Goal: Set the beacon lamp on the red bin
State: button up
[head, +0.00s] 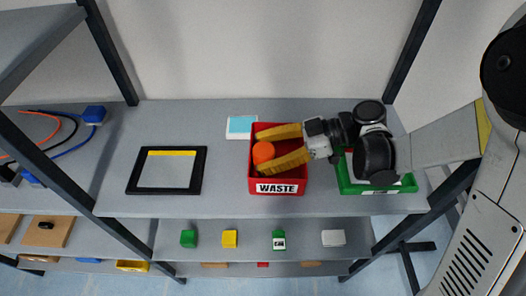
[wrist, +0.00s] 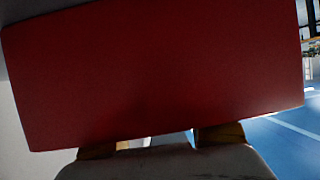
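The red bin (head: 302,184), labelled WASTE on its front, stands on the shelf right of the middle in the head view. An orange rounded beacon lamp (head: 263,152) shows at the bin's left part. My gripper (head: 262,151) reaches in from the right over the bin, its two yellow fingers spread apart. The lamp shows between the fingertips, close to the lower finger, with a small gap to the upper one. Its base is hidden. In the wrist view a large red surface (wrist: 150,70), which looks like the bin, fills most of the picture and hides the fingertips.
A green bin (head: 411,187) stands at the right, partly under my arm. A black-framed tray (head: 197,174) lies at the left and a pale blue-and-white block (head: 241,126) behind. Dark posts frame the shelf. The shelf between the tray and the red bin is clear.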

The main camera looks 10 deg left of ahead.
jog(key=shift+d+r+p, duration=0.1)
jog(key=shift+r+p, duration=0.15)
jog(key=shift+p, duration=0.05)
jog(key=p+v, duration=0.4)
jog(key=v, duration=0.7)
jog(key=shift+d, duration=0.4)
jog(key=shift+r, duration=0.15)
jog(key=s+d+r+m+t+h, duration=0.2)
jog(key=d+m+t+h, duration=0.3)
jog(key=d+m, duration=0.4)
jog(key=s+d+r+m+t+h, duration=0.3)
jog(key=s+d+m+t+h, duration=0.2)
jog(key=d+m+h, duration=0.3)
jog(key=d+m+t, duration=0.1)
jog(key=m, duration=0.3)
jog(key=shift+s+r, duration=0.25)
jog(key=shift+s, duration=0.1)
